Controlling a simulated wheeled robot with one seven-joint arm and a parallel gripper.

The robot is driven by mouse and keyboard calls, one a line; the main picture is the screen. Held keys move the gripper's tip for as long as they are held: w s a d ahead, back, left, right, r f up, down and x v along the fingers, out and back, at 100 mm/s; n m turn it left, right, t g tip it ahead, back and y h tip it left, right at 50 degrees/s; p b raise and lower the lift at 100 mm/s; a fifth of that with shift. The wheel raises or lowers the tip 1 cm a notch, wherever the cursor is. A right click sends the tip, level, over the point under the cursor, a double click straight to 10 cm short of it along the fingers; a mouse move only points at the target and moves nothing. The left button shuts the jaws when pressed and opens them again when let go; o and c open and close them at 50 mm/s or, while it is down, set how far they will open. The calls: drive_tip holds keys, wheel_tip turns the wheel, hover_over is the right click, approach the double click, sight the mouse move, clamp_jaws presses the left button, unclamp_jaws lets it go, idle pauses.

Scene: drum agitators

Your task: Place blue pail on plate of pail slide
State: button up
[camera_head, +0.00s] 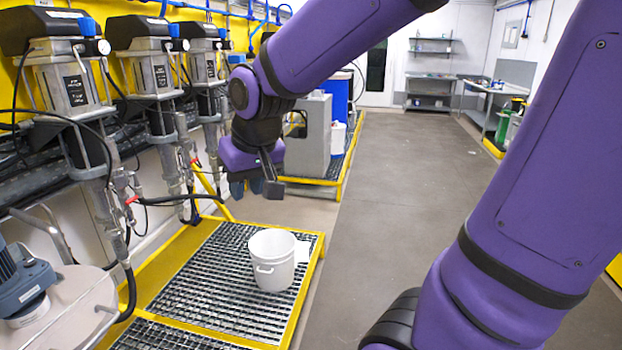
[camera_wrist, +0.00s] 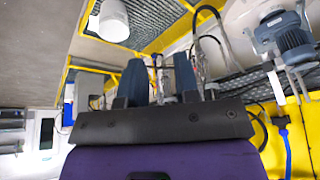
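My gripper (camera_head: 258,188) hangs in the air above and behind a white pail, clear of it. In the wrist view its two dark fingers (camera_wrist: 160,62) stand apart with nothing between them, so it is open and empty. The white pail (camera_head: 272,262) stands upright on the yellow-edged floor grating; it also shows in the wrist view (camera_wrist: 114,20). I cannot make out a blue pail; a large blue drum (camera_head: 337,92) is partly hidden behind a grey cabinet. I cannot identify the pail slide or its plate in either view.
Drum agitators (camera_head: 72,85) line the yellow wall at left, with hoses hanging down. A blue motor (camera_head: 22,285) on a drum lid stands at front left. The grey cabinet (camera_head: 308,137) and a small white container (camera_head: 338,139) stand farther back. The aisle floor (camera_head: 410,180) is clear.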

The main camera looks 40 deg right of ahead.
drive_tip(key=s+d+r, duration=0.1)
drive_tip(key=s+r, duration=0.1)
drive_tip(key=s, duration=0.5)
drive_tip(key=s+d+r+n+t, duration=0.1)
drive_tip(key=s+r, duration=0.2)
drive_tip(key=s, duration=0.4)
drive_tip(key=shift+d, duration=0.2)
